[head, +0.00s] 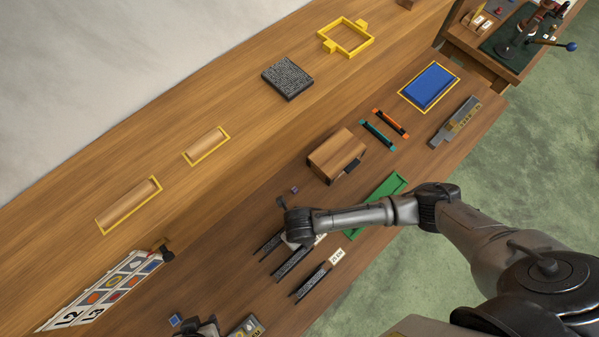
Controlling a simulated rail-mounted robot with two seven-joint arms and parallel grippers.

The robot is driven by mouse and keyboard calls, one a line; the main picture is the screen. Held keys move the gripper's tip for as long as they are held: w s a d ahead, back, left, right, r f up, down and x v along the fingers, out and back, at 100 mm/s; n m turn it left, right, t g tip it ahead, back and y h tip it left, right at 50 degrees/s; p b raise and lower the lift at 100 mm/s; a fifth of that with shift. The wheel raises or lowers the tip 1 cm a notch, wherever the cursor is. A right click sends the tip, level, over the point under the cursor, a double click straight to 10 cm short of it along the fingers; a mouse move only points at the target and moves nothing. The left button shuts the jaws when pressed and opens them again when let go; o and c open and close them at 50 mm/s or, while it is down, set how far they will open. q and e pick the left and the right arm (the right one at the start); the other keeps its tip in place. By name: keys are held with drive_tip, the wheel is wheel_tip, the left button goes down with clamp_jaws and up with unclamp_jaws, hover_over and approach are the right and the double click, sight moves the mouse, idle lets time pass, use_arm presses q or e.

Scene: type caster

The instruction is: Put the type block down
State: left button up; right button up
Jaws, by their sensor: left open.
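A small dark block with a purplish face (295,189), which looks like a type block, lies on the wooden bench just beyond my left gripper. A small blue-faced piece (174,320) lies near the bottom edge; I cannot tell whether it is also a type block. My left gripper (292,220) is open, low over the bench at the upper ends of the dark strips. A gap shows between it and the purplish block. Its wrist hides most of its fingers and the bench under them. My right gripper is not in view.
Dark slotted strips (313,283) with pale labels lie below the gripper. A green tray (378,203) is beneath my forearm. A wooden box (337,155) stands behind it. A symbol board (105,290) is at lower left. Bare wood lies between the board and the strips.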

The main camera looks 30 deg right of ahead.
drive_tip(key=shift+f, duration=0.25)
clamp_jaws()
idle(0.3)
